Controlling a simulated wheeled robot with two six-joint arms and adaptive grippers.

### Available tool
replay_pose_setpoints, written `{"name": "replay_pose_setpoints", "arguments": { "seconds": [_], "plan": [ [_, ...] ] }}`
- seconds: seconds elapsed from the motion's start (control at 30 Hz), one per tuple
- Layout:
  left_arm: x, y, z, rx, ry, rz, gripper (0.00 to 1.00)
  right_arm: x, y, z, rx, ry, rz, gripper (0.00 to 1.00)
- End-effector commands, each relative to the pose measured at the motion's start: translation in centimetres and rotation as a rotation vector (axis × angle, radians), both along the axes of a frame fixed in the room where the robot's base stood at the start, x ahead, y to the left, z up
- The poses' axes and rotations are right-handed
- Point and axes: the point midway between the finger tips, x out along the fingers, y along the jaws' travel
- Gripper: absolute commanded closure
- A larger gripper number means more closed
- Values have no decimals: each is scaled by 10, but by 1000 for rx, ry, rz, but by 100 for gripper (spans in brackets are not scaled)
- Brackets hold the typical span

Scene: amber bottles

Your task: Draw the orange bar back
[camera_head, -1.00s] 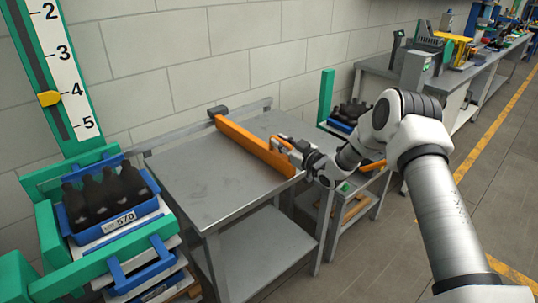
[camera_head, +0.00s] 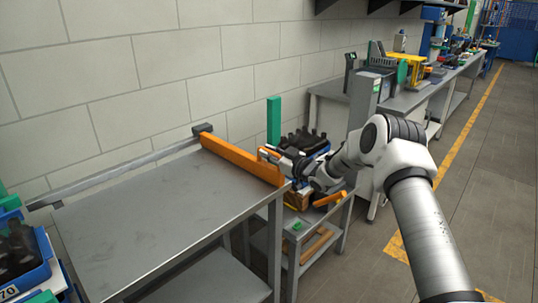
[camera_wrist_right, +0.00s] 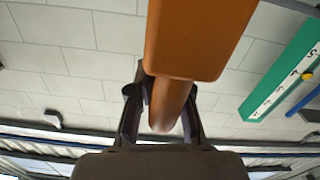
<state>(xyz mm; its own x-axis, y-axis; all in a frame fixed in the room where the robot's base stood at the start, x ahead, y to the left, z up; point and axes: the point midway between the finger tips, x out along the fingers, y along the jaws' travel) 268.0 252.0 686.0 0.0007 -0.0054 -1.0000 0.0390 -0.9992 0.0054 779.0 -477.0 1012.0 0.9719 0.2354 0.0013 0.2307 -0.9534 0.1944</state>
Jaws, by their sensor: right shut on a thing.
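The orange bar (camera_head: 238,159) lies across the right end of the grey metal table (camera_head: 140,215). Its far end meets a dark slider block (camera_head: 202,129) on the grey rail (camera_head: 125,173) along the wall side. The fingers are small and partly hidden in the head view. My left gripper is not in view.
The tabletop left of the bar is bare. A blue crate of dark bottles (camera_head: 18,255) stands at the left edge. A lower side table (camera_head: 325,222) with more dark bottles (camera_head: 300,140) and a green post (camera_head: 273,122) stands right of the bar.

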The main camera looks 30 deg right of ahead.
Motion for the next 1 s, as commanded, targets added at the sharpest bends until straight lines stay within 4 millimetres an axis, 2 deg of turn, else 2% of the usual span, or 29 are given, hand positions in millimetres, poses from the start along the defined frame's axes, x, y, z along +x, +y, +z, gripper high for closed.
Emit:
{"name": "replay_pose_setpoints", "arguments": {
  "seconds": [0.4,0.43,0.47,0.5,0.83,1.0],
  "plan": [
    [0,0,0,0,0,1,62,1,-4,3,2,-5,-9,100],
    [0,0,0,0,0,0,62,1,-4,3,2,-5,-10,71],
    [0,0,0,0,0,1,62,1,-4,3,2,-5,-10,61],
    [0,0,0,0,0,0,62,1,-4,3,2,-5,-9,57],
    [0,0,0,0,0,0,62,-3,-4,1,1,-1,-7,57],
    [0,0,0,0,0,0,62,-31,-12,1,8,-1,-11,57]
  ]
}}
